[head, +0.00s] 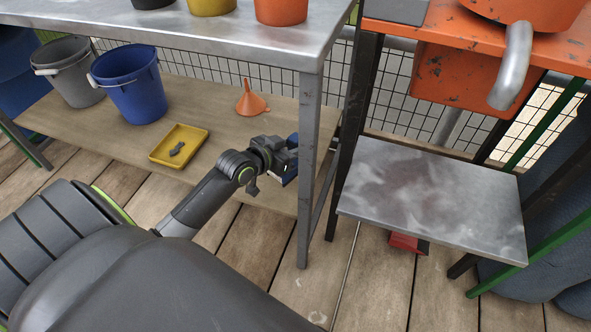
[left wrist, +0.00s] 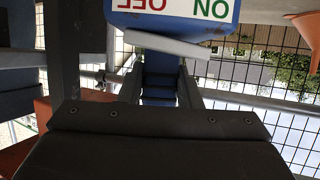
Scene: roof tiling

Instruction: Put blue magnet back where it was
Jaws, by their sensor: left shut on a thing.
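The blue magnet (head: 290,179) shows in the head view only as small blue patches at the end of my left arm, beside the metal table leg. In the left wrist view the blue magnet (left wrist: 160,88) is between the fingers, with a white ON/OFF label upside down at the top and a grey bar across it. My left gripper (head: 288,163) is shut on it, over the right end of the low wooden shelf. The left gripper (left wrist: 165,92) partly hides it in the wrist view. My right gripper is in neither view.
A yellow tray (head: 196,133) with a small dark piece, an orange funnel (head: 251,104), a blue bucket (head: 131,92) and a grey bucket (head: 68,76) stand on the low shelf (head: 122,145). The metal table leg (head: 309,190) is close by. A grey metal shelf (head: 432,205) is at the right.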

